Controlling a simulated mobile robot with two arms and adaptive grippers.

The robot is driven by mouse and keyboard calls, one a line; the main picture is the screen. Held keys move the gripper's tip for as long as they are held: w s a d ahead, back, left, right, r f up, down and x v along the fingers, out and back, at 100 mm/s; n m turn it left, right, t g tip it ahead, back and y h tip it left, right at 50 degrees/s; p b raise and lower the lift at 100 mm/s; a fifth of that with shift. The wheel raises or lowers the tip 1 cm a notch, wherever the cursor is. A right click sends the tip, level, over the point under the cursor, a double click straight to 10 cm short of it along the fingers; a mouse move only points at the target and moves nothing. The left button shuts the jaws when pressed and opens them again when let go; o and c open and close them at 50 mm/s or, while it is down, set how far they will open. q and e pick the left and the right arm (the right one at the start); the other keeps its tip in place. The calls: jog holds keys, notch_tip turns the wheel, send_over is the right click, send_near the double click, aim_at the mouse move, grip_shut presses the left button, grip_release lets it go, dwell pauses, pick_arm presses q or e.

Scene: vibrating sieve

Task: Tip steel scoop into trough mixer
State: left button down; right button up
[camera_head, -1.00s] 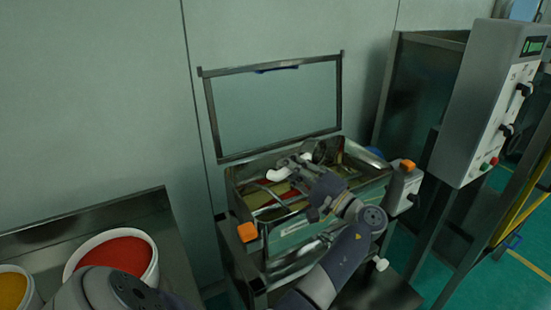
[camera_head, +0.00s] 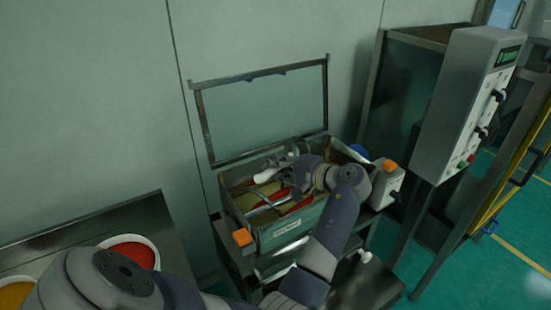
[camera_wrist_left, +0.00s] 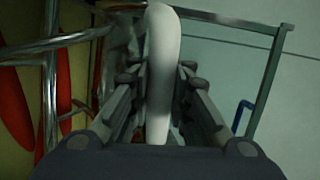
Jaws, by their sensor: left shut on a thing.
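The trough mixer (camera_head: 290,228) stands at the centre of the head view, a steel box with its framed lid raised behind it. Red and yellow patches and metal bars show inside. My left gripper (camera_head: 296,168) is over the open trough. In the left wrist view, my left gripper (camera_wrist_left: 158,105) is shut on the white handle of the steel scoop (camera_wrist_left: 162,65), which stands upright between the fingers. The scoop's bowl cannot be made out clearly. Red and yellow areas and curved metal bars fill the left of that view. My right gripper is not in view.
A red-filled tub (camera_head: 133,250) and a yellow-filled tub (camera_head: 14,294) stand at the lower left. Orange knobs (camera_head: 242,237) sit at the mixer's sides. A grey control box (camera_head: 462,110) stands right. The wall is close behind the raised lid.

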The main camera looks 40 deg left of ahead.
pick_arm(q)
jog(key=h+p, duration=0.1)
jog(key=h, duration=0.1)
jog(key=r+h+p, duration=0.1)
jog(key=p, duration=0.1)
jog(key=shift+a+r+h, duration=0.2)
jog(key=shift+h, duration=0.2)
jog(key=h+p, duration=0.5)
jog(key=p, duration=0.4)
jog(key=shift+d+t+p, duration=0.1)
jog(key=shift+t+p, duration=0.2)
jog(key=shift+p, duration=0.05)
jog(key=shift+h+p, duration=0.6)
jog(key=shift+h, duration=0.3)
jog(key=shift+d+f+h, duration=0.15)
jog(key=shift+f+h, duration=0.1)
jog(key=shift+h, duration=0.15)
jog(key=shift+s, duration=0.1)
